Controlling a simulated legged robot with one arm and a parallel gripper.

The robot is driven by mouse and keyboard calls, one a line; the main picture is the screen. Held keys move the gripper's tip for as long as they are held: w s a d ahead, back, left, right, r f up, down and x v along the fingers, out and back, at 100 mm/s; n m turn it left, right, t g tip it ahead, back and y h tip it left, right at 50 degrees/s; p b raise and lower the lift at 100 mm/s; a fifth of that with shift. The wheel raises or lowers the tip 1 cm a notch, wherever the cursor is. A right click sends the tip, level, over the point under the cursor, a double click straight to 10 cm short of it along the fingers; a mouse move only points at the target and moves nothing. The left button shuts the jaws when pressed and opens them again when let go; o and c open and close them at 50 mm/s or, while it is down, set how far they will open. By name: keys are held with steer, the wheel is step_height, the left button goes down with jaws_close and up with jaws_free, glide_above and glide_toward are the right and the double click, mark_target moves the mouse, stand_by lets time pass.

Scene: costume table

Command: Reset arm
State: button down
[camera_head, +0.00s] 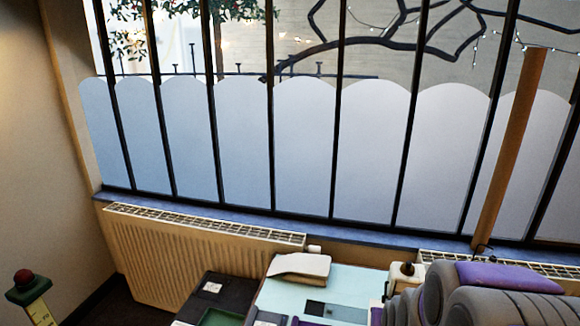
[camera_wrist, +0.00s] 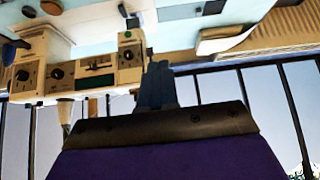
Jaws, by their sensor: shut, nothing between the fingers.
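My gripper (camera_wrist: 157,70) is in the wrist view, its dark fingers together and nothing between them. Its purple body and dark plate fill the bottom of that view. The wrist view is upside down, with the tabletop at the top and the window bars below. In the camera_head view my grey and purple arm lies folded at the bottom right; the fingers cannot be made out there.
A pale blue table (camera_head: 347,280) stands at the bottom, with a beige folded item (camera_head: 300,265) on it. Cream devices with dials (camera_wrist: 60,73) show in the wrist view. Beyond are a radiator (camera_head: 200,258), a barred window (camera_head: 240,140) and a wooden post (camera_head: 508,150).

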steer(key=s+a+r+n+g, duration=0.1)
steer(key=s+a+r+g, duration=0.1)
steer(key=s, duration=0.8)
steer(key=s+a+r+g+y, duration=0.1)
steer(key=s+a+r+g, duration=0.2)
steer(key=s, duration=0.8)
steer(key=s+a+r+n+g, duration=0.1)
steer(key=s+a+g, duration=0.3)
steer(key=s, duration=0.7)
steer(key=shift+s+a+r+n+y, duration=0.15)
steer(key=shift+a+r+n+y, duration=0.15)
steer(key=shift+a+r, duration=0.6)
steer(key=shift+a+f, duration=0.2)
